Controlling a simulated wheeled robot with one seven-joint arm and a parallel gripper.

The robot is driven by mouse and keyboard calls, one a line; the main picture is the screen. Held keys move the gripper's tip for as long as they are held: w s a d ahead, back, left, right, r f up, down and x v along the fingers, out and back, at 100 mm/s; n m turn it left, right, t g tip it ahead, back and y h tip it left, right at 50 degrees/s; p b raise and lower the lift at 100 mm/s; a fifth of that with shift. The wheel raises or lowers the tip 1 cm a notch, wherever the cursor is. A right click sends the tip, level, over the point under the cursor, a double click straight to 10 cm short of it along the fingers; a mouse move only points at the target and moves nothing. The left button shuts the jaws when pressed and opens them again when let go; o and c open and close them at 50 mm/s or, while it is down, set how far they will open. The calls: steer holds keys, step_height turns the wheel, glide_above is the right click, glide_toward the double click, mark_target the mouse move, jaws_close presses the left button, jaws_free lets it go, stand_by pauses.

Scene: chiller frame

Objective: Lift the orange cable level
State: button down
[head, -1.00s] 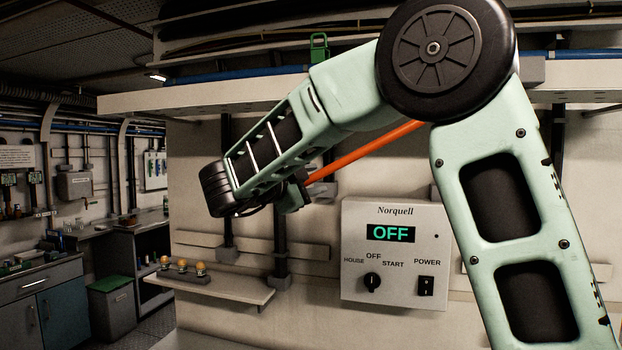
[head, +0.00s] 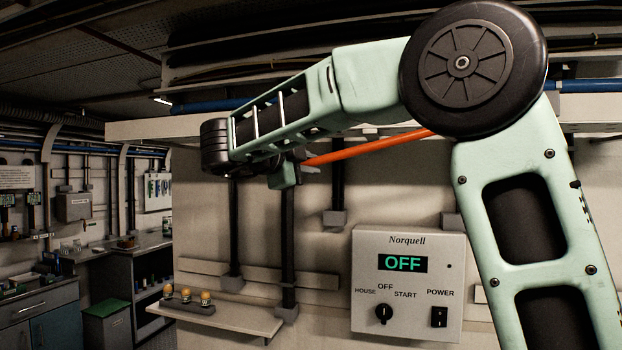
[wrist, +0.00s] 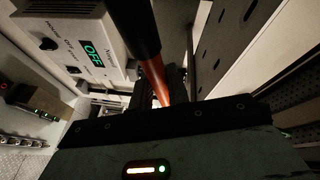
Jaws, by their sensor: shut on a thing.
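The orange cable (head: 365,147) runs in the head view from my gripper up to the right, where my arm hides its far part. It slopes gently, with its left end lower than its right. My gripper (head: 288,173) is shut on the cable's left end, in front of the wall and above the Norquell box. In the wrist view the orange cable (wrist: 157,82) comes out of a black sleeve and passes down to the dark jaws, which are mostly hidden in shadow.
The Norquell control box (head: 408,284) reads OFF and sits on the wall below the cable. A pale horizontal beam (head: 150,130) and a blue pipe (head: 205,106) run above. A small shelf (head: 215,316) with several brass-coloured knobs juts out at lower left.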

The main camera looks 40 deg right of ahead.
steer(key=shift+r, duration=0.1)
steer(key=c, duration=1.4)
jaws_free()
steer(key=shift+o, duration=0.2)
steer(key=b+v, duration=0.6)
steer(key=v, duration=1.1)
steer(key=shift+a, duration=0.25)
steer(key=shift+r, duration=0.1)
